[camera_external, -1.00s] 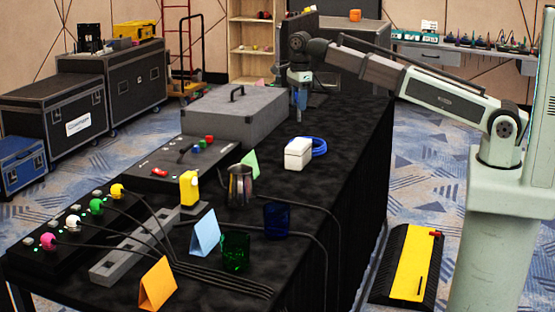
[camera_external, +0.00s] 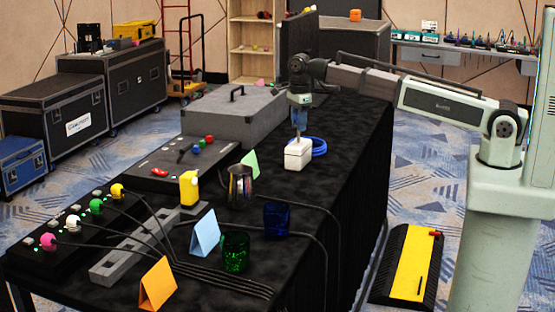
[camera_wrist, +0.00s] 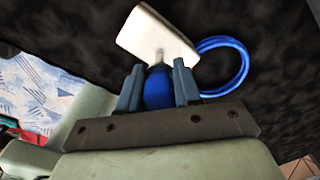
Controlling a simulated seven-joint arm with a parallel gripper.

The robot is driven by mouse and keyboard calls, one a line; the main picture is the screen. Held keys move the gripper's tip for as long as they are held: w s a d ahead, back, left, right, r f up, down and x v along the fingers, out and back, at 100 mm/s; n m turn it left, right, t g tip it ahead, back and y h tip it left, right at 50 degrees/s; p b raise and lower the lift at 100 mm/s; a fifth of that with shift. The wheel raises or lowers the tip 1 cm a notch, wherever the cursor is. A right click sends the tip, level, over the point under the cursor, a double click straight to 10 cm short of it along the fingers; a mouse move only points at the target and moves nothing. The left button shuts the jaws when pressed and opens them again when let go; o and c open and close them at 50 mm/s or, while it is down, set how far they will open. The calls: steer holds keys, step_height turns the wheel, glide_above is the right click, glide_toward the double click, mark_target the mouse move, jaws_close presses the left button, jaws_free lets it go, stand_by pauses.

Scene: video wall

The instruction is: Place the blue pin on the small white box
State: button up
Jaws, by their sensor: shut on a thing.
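The small white box (camera_external: 298,155) stands on the black-covered table, beside a coiled blue cable. My gripper (camera_external: 299,118) is right above the box in the outside view, pointing down. It is shut on the blue pin. In the wrist view the blue pin (camera_wrist: 157,88) sits between my two fingers, and its pale thin tip points at the white box (camera_wrist: 155,35). The tip overlaps the box in that view. In the outside view the pin's lower end (camera_external: 298,135) seems to reach the box top. I cannot tell whether it touches.
The blue cable coil (camera_external: 319,147) lies right beside the box. A metal pitcher (camera_external: 240,187), a blue glass (camera_external: 277,220) and a green glass (camera_external: 235,252) stand nearer on the table. A grey case (camera_external: 220,115) lies to the left.

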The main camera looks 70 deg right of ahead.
steer(key=shift+f, duration=0.1)
steer(key=o, duration=1.1)
step_height(320, 180, up, 12)
steer(key=shift+r, duration=0.15)
